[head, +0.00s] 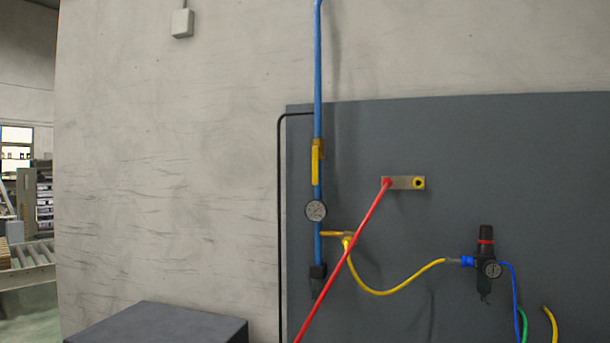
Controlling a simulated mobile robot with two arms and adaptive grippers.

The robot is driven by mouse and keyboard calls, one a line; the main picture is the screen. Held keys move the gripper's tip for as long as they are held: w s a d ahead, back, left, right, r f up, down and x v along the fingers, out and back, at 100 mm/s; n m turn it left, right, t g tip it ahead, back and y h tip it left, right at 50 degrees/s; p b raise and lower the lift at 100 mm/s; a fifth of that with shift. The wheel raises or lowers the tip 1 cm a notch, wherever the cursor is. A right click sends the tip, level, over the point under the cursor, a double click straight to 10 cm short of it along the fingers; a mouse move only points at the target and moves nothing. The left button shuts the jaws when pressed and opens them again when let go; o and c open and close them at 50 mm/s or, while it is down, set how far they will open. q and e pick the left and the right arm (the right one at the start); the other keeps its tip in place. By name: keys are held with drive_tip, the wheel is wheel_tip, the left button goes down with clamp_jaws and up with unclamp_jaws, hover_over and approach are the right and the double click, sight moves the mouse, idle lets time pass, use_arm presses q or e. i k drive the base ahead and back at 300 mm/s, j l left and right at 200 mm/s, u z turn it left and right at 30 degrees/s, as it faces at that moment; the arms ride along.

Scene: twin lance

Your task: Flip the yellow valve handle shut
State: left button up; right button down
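The yellow valve handle (315,165) is on the blue vertical pipe (318,70), in the middle of the head view. The handle stands upright, in line with the pipe, with a brass-coloured valve body at its upper end. Neither of my grippers shows in the head view.
A round gauge (316,211) sits on the pipe below the handle. A red rod or hose (345,253) runs diagonally up to a metal bracket (405,183). A black regulator (486,262) hangs at right. A dark box top (160,326) stands at lower left.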

sight(315, 149)
drive_tip(key=i+j, duration=0.2)
drive_tip(key=j, duration=0.2)
drive_tip(key=i+j, duration=0.15)
drive_tip(key=j, duration=0.2)
drive_tip(key=i+j, duration=0.2)
drive_tip(key=j, duration=0.2)
drive_tip(key=i+j, duration=0.15)
drive_tip(key=j, duration=0.2)
drive_tip(key=i+j, duration=0.2)
drive_tip(key=j, duration=0.2)
drive_tip(key=i+j, duration=0.2)
drive_tip(key=j, duration=0.2)
drive_tip(key=i+j, duration=0.15)
drive_tip(key=j, duration=0.2)
drive_tip(key=u, duration=0.05)
